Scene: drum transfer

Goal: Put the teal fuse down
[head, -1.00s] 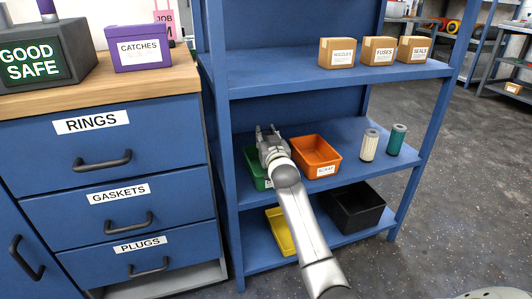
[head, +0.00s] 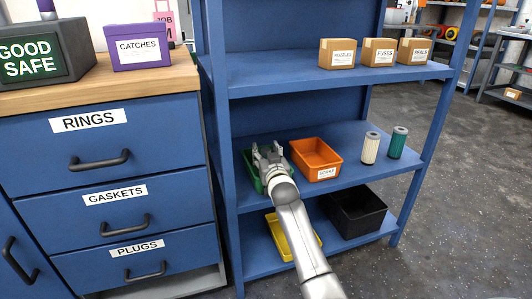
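A teal cylinder (head: 397,143) with a grey top, which looks like the teal fuse, stands upright on the middle shelf at the right, beside a cream cylinder (head: 370,148). My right gripper (head: 268,150) is over the green bin (head: 251,172) on the same shelf, well left of the teal cylinder. Its two fingers are spread apart and I see nothing between them. The gripper and wrist hide much of the green bin and its inside. My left gripper is not in view.
An orange scrap bin (head: 317,160) sits right of my gripper. A yellow bin (head: 283,240) and a black bin (head: 356,212) are on the lower shelf. Small cardboard boxes (head: 378,53) stand on the upper shelf. A blue drawer cabinet (head: 150,170) is at the left.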

